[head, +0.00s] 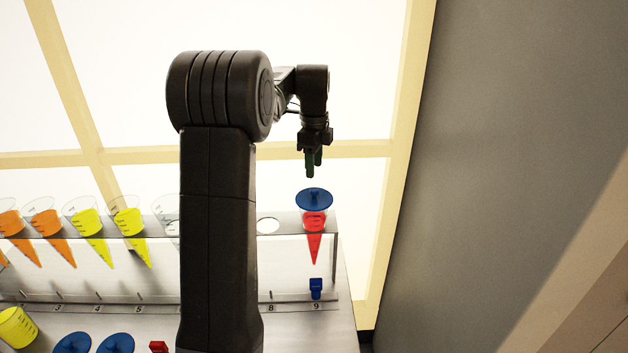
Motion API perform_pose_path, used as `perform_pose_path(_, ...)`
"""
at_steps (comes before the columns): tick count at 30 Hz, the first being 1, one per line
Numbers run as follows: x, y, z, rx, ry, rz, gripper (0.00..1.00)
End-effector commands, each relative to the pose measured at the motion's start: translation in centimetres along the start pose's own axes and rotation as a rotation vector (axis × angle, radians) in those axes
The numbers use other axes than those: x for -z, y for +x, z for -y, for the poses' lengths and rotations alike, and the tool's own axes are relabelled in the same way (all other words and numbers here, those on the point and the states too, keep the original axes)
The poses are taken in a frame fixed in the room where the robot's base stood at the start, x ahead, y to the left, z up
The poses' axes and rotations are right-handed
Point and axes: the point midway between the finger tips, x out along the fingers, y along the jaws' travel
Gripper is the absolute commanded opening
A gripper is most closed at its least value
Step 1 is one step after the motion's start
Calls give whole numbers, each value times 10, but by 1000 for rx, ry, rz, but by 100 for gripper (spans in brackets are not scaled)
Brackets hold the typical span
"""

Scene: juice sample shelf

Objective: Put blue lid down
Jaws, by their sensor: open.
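A blue lid (314,199) lies on top of a cone of red juice (315,237) in the shelf's right-end place, above the number 9. It looks tilted in this view, and I cannot tell whether it sits flush. My gripper (314,172) hangs fingers down just above the lid. It is open and empty, with a small gap between its fingertips and the lid's knob.
Orange cones (50,223) and yellow cones (127,222) stand farther left. A blue clip (316,289) is below the red cone. More blue lids (115,343) lie in front. A grey wall (500,150) rises at right.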

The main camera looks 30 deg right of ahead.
Motion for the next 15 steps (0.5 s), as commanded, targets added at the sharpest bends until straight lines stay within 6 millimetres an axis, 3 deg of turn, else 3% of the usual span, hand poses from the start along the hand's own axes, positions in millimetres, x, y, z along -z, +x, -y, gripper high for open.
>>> perform_pose_path(6, 0, -38, 1, 2, 0, 0, 44)
perform_pose_path(15, 0, -53, 0, -1, 0, 0, 44)
